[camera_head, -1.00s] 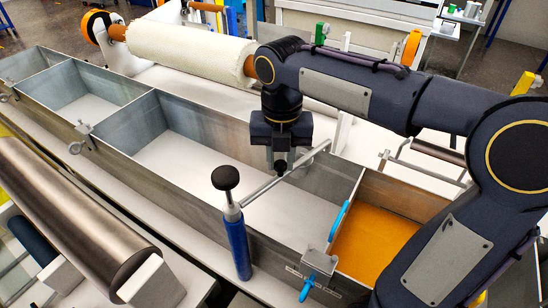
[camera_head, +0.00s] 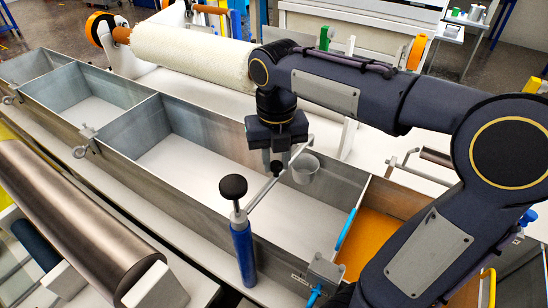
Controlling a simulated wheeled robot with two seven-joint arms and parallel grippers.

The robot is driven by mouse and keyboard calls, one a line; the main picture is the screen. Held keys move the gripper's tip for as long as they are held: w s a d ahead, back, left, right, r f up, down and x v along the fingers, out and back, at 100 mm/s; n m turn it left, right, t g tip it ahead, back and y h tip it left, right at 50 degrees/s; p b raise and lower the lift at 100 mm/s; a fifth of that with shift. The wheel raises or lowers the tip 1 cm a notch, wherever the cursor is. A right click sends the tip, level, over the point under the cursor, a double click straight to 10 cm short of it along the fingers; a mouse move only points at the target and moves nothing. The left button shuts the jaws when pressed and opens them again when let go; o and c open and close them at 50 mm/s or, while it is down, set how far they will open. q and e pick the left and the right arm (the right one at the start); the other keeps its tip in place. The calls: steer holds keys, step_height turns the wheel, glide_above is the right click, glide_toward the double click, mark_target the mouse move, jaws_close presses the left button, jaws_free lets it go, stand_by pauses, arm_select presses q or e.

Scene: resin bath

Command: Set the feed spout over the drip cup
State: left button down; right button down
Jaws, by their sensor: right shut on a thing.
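The feed spout is a thin grey tube (camera_head: 260,194) that reaches out over the trough from a blue post (camera_head: 242,250) with a black knob on top. My right gripper (camera_head: 277,168) points down and is shut on the spout along the tube. A small grey cup (camera_head: 303,174), which looks like the drip cup, is just right of the gripper, near the far wall. The tube's far end shows close to the cup's upper left, partly behind my gripper; I cannot tell whether it is above the cup. My left gripper is out of view.
The long metal trough (camera_head: 190,165) has partitions, and orange liquid (camera_head: 368,240) lies in its right compartment. A cream roll (camera_head: 195,60) lies behind it, and a dark metal roller (camera_head: 75,225) lies in front. My right arm covers much of the right side.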

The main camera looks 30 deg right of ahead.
steer(key=c, duration=1.2)
jaws_free()
steer(key=shift+o, duration=0.2)
step_height(320, 180, up, 8)
steer(key=shift+f, duration=0.1)
steer(key=shift+s, duration=0.1)
